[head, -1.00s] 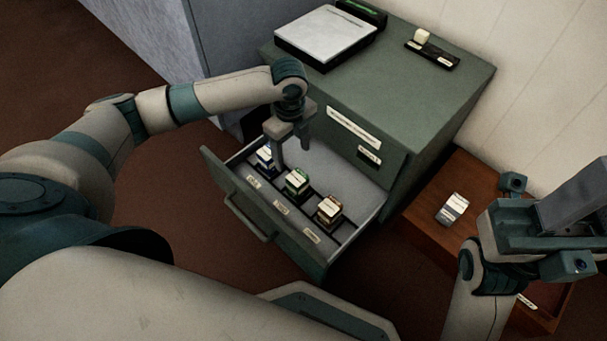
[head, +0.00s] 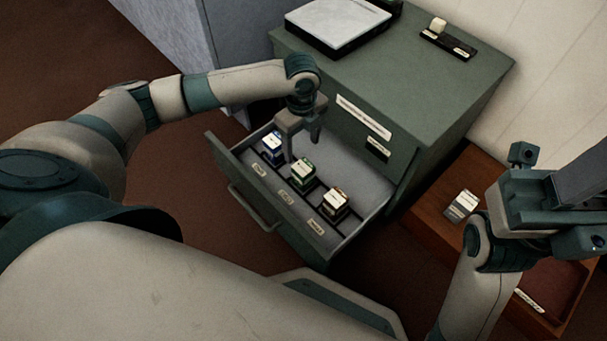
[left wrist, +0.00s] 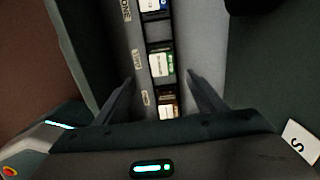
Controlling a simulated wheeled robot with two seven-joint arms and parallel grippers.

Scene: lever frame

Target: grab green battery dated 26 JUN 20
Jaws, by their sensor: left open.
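The green battery (head: 303,174) stands in the middle of a row in the open drawer, between a blue battery (head: 273,148) and a brown one (head: 335,203). In the left wrist view the green battery (left wrist: 161,65) has a white label, too small to read, so I cannot confirm its date. My left gripper (head: 301,150) is open and empty above the drawer, pointing down, just behind the blue and green batteries. In the left wrist view its fingers (left wrist: 160,88) stand either side of the row. My right gripper (head: 530,190) is at the right, its fingers not clearly shown.
The drawer (head: 232,163) juts from a green cabinet (head: 440,100). On top are a white-topped scale (head: 338,22) and a black strip with a white block (head: 448,44). A white item (head: 462,205) lies on a wooden surface (head: 440,190) at the right.

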